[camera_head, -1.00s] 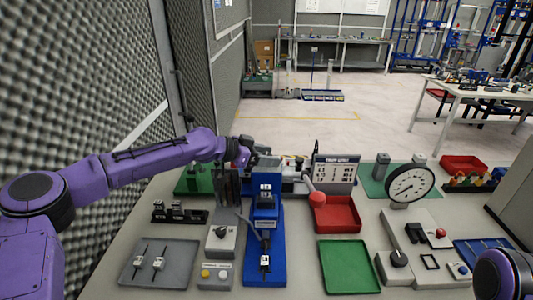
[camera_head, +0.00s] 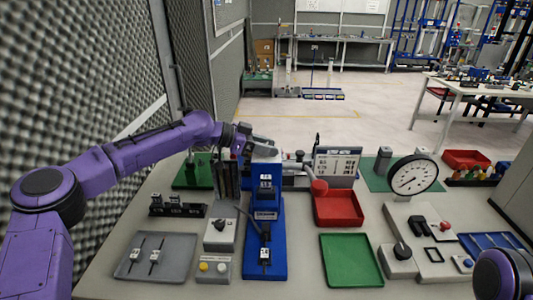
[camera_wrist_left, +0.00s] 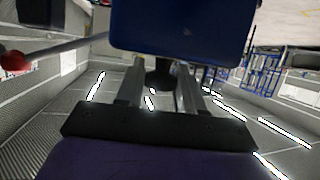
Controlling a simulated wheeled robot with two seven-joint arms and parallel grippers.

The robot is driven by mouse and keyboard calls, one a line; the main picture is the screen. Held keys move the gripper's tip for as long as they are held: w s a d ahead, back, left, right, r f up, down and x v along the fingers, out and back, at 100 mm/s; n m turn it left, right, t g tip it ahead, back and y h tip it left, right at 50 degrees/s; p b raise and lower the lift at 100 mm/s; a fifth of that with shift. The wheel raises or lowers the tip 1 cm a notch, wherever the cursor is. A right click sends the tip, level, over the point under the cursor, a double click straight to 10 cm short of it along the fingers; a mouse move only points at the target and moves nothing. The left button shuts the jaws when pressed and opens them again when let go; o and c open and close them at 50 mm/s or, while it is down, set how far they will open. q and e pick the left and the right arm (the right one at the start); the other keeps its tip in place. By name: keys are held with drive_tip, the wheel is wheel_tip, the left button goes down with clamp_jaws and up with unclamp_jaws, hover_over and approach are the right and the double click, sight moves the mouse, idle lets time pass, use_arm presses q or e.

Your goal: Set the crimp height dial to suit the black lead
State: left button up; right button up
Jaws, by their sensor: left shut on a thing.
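A blue crimp press (camera_head: 265,228) stands upright left of the table's middle, with a lever ending in a red ball (camera_head: 319,187) on its right. My left gripper (camera_head: 265,148) reaches over the press top from the left. In the left wrist view my left gripper (camera_wrist_left: 160,78) is shut on a dark round knob (camera_wrist_left: 160,72) beside the blue press body (camera_wrist_left: 182,30). The knob is mostly hidden and its setting cannot be read. A lead with a white tag (camera_head: 264,254) lies at the press foot. A chart board (camera_head: 337,163) stands behind; its text is unreadable. My right gripper is out of view.
A grey tray (camera_head: 180,269) holds two tagged leads. A grey box with a black knob (camera_head: 219,228) stands left of the press. A red tray (camera_head: 337,222), a green tray (camera_head: 350,278) and a round gauge (camera_head: 413,174) are to the right.

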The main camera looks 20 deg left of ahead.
use_arm(q)
drive_tip(key=shift+w+r+m+g+h, duration=0.1)
drive_tip(key=shift+m+g+h, duration=0.2)
drive_tip(key=shift+m, duration=0.1)
drive_tip(key=shift+r+m+g+h+p, duration=0.2)
drive_tip(key=shift+m+g+h+p, duration=0.1)
drive_tip(key=shift+m+g+p, duration=0.5)
drive_tip(key=m+g+p, duration=0.2)
drive_tip(key=g, duration=0.1)
drive_tip(key=shift+r+h+p, duration=0.15)
drive_tip(key=shift+h+p, duration=0.15)
drive_tip(key=shift+m+g+p, duration=0.3)
drive_tip(key=shift+m+g, duration=0.2)
drive_tip(key=shift+m, duration=0.1)
drive_tip(key=o, duration=0.7)
drive_tip(key=shift+o, duration=1.3)
drive_tip(key=shift+f, duration=0.2)
